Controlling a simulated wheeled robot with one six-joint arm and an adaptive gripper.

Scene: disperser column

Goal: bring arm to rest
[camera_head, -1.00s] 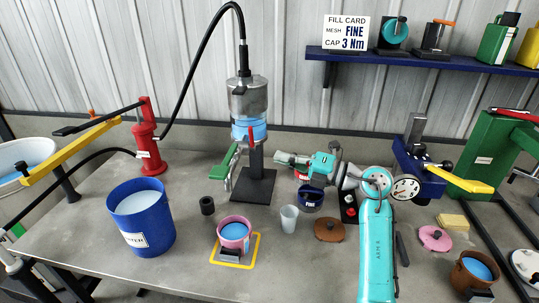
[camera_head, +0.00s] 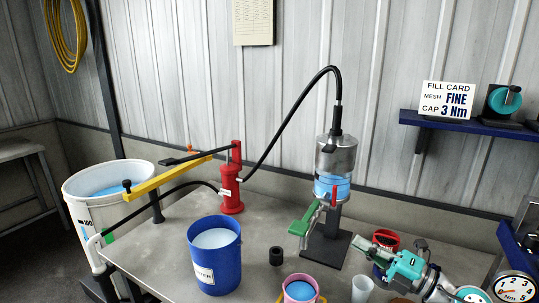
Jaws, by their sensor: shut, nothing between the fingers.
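My teal and grey arm (camera_head: 411,266) reaches in from the lower right corner, low over the bench. My gripper (camera_head: 362,245) points left, towards the disperser column's stand, and is apart from it. It is shut and holds nothing. The column (camera_head: 334,175) has a metal top, a clear blue-filled section, a red lever and a green handle (camera_head: 304,220). A black hose rises from its top and loops over to the red pump (camera_head: 230,185). The rest of my arm is cut off by the frame.
A blue bucket of liquid (camera_head: 219,275), a small black cylinder (camera_head: 276,256), a pink pot (camera_head: 287,292) and a clear cup (camera_head: 362,291) stand on the bench. A red-rimmed container (camera_head: 386,238) is just behind my gripper. A dial gauge (camera_head: 514,288) shows at lower right.

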